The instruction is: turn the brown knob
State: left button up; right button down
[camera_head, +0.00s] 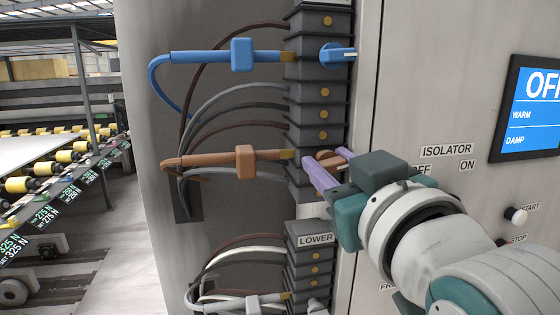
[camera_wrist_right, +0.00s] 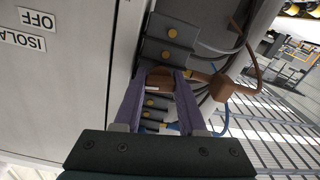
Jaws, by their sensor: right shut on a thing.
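The brown knob (camera_head: 328,159) sits on the upper terminal block, level with the plug of the brown cable (camera_head: 245,160). My right gripper (camera_head: 330,162) reaches in from the right, its purple fingers on either side of the knob and shut on it. In the right wrist view the brown knob (camera_wrist_right: 160,82) shows between the two fingertips (camera_wrist_right: 160,78), with a small pale mark on it. Part of the knob is hidden by the fingers in the head view. My left gripper is not in view.
A blue knob (camera_head: 338,53) and blue cable (camera_head: 242,54) are higher on the same block (camera_head: 322,93). A lower block (camera_head: 310,265) stands below. To the right are an ISOLATOR label (camera_head: 446,150), a display (camera_head: 530,108) and a START button (camera_head: 516,215).

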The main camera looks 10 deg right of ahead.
jog(key=c, duration=0.8)
grip_release()
jog(key=shift+o, duration=0.2)
jog(key=s+b, duration=0.3)
jog(key=s, duration=0.7)
jog(key=shift+d, duration=0.15)
